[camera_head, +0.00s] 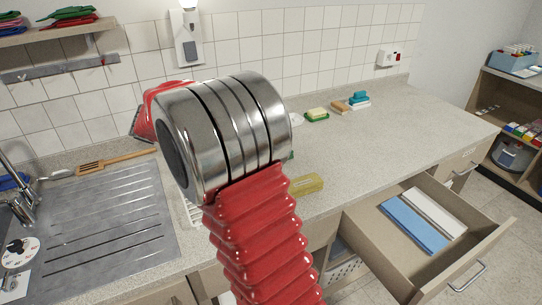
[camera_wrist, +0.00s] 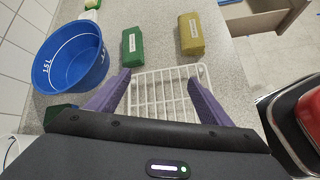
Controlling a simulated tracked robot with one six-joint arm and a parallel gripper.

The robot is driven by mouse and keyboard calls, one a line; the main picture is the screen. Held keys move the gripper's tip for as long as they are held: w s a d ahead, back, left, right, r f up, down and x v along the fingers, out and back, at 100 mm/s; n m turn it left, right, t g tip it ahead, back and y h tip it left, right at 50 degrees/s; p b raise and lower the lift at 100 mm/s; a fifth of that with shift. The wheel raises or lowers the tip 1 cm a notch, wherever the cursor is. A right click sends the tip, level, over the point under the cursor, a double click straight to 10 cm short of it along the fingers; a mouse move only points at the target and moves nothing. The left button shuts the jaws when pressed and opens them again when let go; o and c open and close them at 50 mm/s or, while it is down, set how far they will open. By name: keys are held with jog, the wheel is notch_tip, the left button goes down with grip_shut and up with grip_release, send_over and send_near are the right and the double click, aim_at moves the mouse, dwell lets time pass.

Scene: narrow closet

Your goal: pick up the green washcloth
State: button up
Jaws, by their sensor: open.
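In the wrist view, a green folded, block-like item (camera_wrist: 133,40) with a pale label lies on the counter; it may be the green washcloth. It lies ahead of my gripper (camera_wrist: 159,77), near the left fingertip and apart from it. My gripper is open and empty, its two purple fingers spread over a white wire rack. In the head view my arm hides the gripper and most of the area around it. Green folded cloths (camera_head: 72,13) also lie on the wall shelf at the upper left.
A similar yellow item (camera_wrist: 191,34) lies right of the green one, and a blue bowl (camera_wrist: 70,60) stands left. The white wire rack (camera_wrist: 160,98) lies below my fingers. An open drawer (camera_head: 385,245) holds blue and white folded cloths. The right counter is mostly clear.

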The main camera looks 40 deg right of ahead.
jog(key=w+d+f+n+h, duration=0.1)
jog(key=w+d+f, duration=0.1)
jog(key=w+d+f+n+g+h, duration=0.1)
jog(key=w+d+f, duration=0.1)
jog(key=w+d, duration=0.1)
jog(key=w+d+f+n+h, duration=0.1)
jog(key=w+d+f+n, duration=0.1)
jog(key=d, duration=0.1)
jog(key=shift+w+f+g+h, duration=0.15)
jog(key=shift+w+g+h, duration=0.05)
jog(key=shift+g+h, duration=0.2)
jog(key=shift+d, duration=0.15)
jog(key=x, duration=0.8)
jog(key=shift+s+d+f, duration=0.1)
jog(key=shift+d+f, duration=0.05)
jog(key=shift+f, duration=0.05)
jog(key=shift+x, duration=2.6)
jog(key=c, duration=1.1)
